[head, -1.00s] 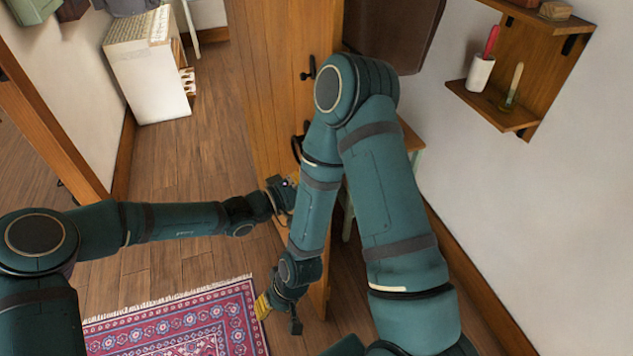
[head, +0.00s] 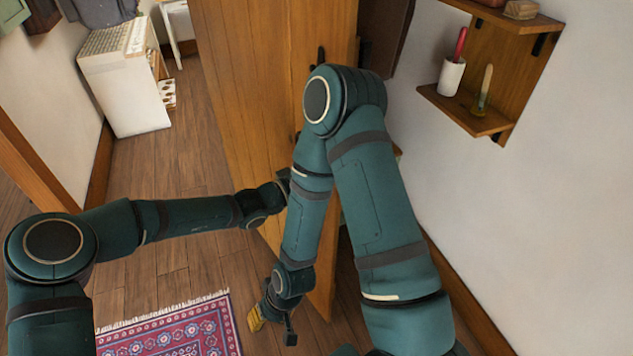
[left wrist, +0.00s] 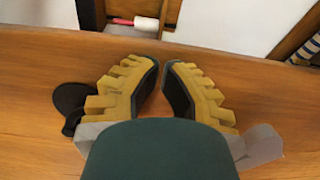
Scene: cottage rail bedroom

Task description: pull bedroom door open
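The wooden bedroom door (head: 245,75) stands ajar in the middle of the head view, its face turned partly towards me. A black fitting (head: 320,57) shows near its right side, partly behind my right arm. My left arm reaches across to the door, and its gripper is hidden there behind my right forearm. In the left wrist view my left gripper (left wrist: 161,64) has a narrow gap between its yellow fingers, with nothing visible between them. It is over the door's wood, beside a dark round fitting (left wrist: 72,105). My right gripper (head: 270,317) hangs low beside the door's lower edge; its fingers are unclear.
A wall shelf (head: 475,122) with a white cup (head: 452,77) is at the right. A white cabinet (head: 125,85) stands at the back left. A patterned rug (head: 175,331) lies on the floor in front. Bare floor (head: 160,175) is left of the door.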

